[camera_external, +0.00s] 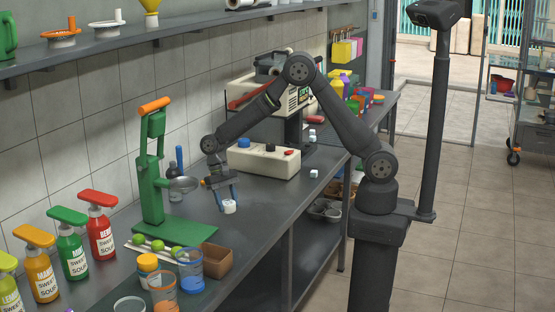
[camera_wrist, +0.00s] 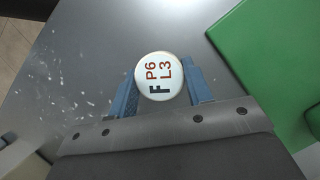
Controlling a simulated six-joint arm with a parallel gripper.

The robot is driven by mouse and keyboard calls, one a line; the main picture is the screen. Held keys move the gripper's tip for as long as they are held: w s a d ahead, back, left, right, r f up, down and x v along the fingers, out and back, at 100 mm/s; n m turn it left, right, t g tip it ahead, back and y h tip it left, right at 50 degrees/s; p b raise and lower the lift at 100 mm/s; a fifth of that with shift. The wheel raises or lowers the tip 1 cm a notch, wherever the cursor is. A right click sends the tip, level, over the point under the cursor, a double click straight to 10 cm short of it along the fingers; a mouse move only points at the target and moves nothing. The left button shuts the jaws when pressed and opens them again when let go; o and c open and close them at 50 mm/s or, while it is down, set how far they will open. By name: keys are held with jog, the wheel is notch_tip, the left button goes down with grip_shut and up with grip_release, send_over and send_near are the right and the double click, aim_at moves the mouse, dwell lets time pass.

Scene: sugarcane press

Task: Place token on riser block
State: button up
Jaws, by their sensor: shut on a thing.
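The token (camera_wrist: 160,72) is a white round piece with "P6", "L3" and "F" on its top face. In the external view it is the small white piece (camera_external: 230,207) low over the grey counter, right of the green press. My gripper (camera_wrist: 161,84) has its blue fingers closed on both sides of the token. I cannot tell whether the token touches the counter. No thing is plainly marked as the riser block; a cream block (camera_external: 254,160) with a blue knob and a red part on top stands behind my gripper.
The green press (camera_external: 151,185) has its base (camera_wrist: 270,70) close to the right of my gripper in the wrist view. Cups (camera_external: 190,270), a brown box (camera_external: 216,262) and syrup bottles (camera_external: 73,250) stand nearer the front.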

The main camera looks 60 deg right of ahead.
jog(key=s+a+m, duration=0.1)
jog(key=s+a, duration=0.1)
jog(key=a, duration=0.1)
jog(key=s+a, duration=0.3)
jog(key=a, duration=0.1)
jog(key=s+a+m+y, duration=0.1)
jog(key=s+a, duration=0.2)
jog(key=shift+a+r+m, duration=0.25)
jog(key=shift+a+m, duration=0.05)
jog(key=shift+a, duration=0.05)
jog(key=s+a+r+m+t+y, duration=0.15)
jog(key=s+a+m, duration=0.35)
jog(key=s+a, duration=0.8)
jog(key=w+a+r+m+t, duration=0.1)
jog(key=w+a+r+m, duration=0.3)
jog(key=w, duration=0.5)
jog(key=w+a+r+m+t, duration=0.1)
jog(key=w+a+r, duration=0.2)
jog(key=w+r, duration=0.4)
jog(key=w+a+r+m+t, duration=0.2)
jog(key=w+a+r+m, duration=0.15)
jog(key=w, duration=0.65)
send_over(144, 260)
jog(key=d, duration=0.2)
jog(key=shift+n+g, duration=0.25)
jog(key=shift+n, duration=0.1)
jog(key=f, duration=0.6)
jog(key=shift+s+a+f, duration=0.2)
jog(key=shift+f, duration=2.1)
jog(key=shift+f, duration=0.1)
